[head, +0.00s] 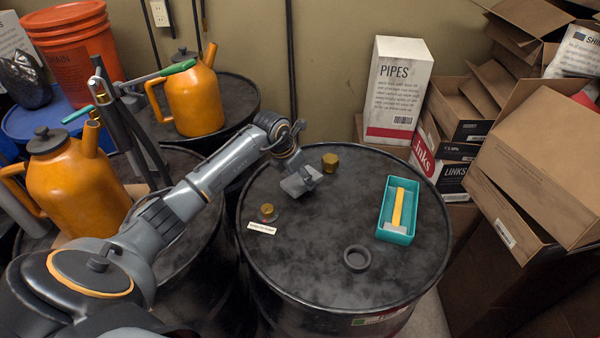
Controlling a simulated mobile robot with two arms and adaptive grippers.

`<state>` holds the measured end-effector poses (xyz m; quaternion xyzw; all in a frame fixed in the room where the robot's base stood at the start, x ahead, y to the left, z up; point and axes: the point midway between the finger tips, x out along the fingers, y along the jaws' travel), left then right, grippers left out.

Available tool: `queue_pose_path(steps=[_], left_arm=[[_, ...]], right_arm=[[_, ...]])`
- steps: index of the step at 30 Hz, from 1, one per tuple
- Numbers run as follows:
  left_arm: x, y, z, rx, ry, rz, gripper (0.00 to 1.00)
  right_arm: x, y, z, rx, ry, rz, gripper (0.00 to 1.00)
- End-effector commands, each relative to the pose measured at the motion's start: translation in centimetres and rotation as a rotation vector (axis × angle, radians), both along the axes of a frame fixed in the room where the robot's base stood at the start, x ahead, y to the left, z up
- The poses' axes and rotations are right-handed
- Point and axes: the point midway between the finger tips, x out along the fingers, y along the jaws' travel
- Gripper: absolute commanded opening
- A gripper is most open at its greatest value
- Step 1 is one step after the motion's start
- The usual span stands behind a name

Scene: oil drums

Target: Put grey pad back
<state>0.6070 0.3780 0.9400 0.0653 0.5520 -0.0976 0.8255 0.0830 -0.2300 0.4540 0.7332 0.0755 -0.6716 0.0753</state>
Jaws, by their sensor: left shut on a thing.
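A flat grey pad (298,184) is in my left gripper (296,167), which is shut on it above the middle-back of the black drum (300,250). The gap between pad and drum top is hard to judge. The arm comes in from the lower left and partly covers the gripper's fingers. My right gripper is not in view.
On the same drum stand a teal tray (383,222) with a yellow bar (397,208) inside, a black ring (357,258), a brass cap (330,162) and a smaller brass piece (267,211) by a white label (261,228). Orange oil cans (193,100) stand on drums at left.

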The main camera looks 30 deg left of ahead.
Motion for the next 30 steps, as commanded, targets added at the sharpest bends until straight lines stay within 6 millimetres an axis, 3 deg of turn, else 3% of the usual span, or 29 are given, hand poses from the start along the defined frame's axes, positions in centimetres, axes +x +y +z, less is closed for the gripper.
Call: queue_pose_path(steps=[4,14,15,19,30], left_arm=[[-0.01,-0.03,-1.48,-0.001,0.000,0.001,0.31],[0.02,-0.01,-1.67,0.000,-0.001,0.000,0.31],[0.02,-0.01,-1.67,0.000,-0.001,0.000,0.62],[0.01,-0.01,-1.67,0.000,-0.001,0.000,0.87],[-0.06,0.06,-1.45,0.001,-0.001,0.000,0.87]], right_arm=[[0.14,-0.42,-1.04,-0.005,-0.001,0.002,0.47],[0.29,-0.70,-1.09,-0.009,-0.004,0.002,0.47],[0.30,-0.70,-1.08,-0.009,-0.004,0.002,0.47],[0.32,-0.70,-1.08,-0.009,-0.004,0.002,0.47],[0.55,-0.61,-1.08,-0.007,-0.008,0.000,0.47]])
